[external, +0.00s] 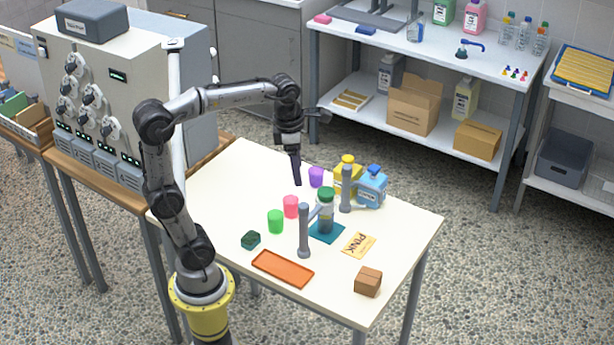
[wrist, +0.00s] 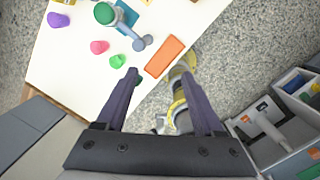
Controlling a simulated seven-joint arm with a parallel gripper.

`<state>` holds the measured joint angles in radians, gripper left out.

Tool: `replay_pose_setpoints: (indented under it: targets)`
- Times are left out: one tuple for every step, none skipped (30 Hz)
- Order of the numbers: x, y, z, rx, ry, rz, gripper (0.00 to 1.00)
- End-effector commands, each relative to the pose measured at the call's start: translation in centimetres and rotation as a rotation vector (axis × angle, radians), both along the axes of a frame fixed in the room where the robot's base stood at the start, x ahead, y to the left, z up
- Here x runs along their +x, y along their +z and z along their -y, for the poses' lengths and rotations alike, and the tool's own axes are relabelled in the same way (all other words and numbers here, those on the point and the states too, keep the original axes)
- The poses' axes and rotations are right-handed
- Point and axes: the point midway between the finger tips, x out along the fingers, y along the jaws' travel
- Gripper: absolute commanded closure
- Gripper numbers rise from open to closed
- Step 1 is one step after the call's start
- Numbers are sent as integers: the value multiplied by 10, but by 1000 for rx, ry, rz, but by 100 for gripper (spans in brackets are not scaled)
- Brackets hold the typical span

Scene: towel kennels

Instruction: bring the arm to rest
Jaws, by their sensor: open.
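My gripper (external: 297,180) hangs above the far part of the white table (external: 225,185), fingers pointing down. In the wrist view my gripper (wrist: 160,74) has its two dark fingers spread wide, with nothing held between them.
Yellow (external: 347,175) and blue (external: 372,188) bottles stand behind. An orange tray (external: 282,269), dark green block (external: 251,240), card (external: 359,245) and brown box (external: 368,281) lie nearer. The table's far left is clear.

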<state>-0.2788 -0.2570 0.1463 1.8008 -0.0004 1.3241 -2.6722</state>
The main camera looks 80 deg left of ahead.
Motion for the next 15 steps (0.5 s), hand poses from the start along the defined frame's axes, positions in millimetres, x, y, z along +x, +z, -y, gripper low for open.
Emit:
replay_pose_setpoints:
  targets:
    - [-12, 3, 14, 20, -115, 32, 30]
    - [-18, 3, 20, 33, -189, 44, 30]
    - [-25, 2, 26, 51, -283, 60, 30]
    - [-30, 2, 30, 64, -354, 71, 30]
    - [-35, 1, 35, 80, -427, 82, 30]
    - [-41, 0, 40, 101, -525, 97, 30]
    - [-46, -2, 43, 118, -601, 105, 30]
    - [-50, -3, 47, 136, -679, 115, 30]
    - [-56, -6, 51, 162, -782, 126, 30]
    - [-61, -8, 54, 183, -860, 134, 30]
    - [-65, -10, 56, 204, -938, 143, 30]
    - [-70, -13, 59, 233, -1041, 152, 30]
    - [-73, -15, 62, 254, -1117, 156, 30]
    - [-77, -18, 64, 278, -1194, 161, 30]
    - [-81, -21, 66, 310, -1294, 168, 30]
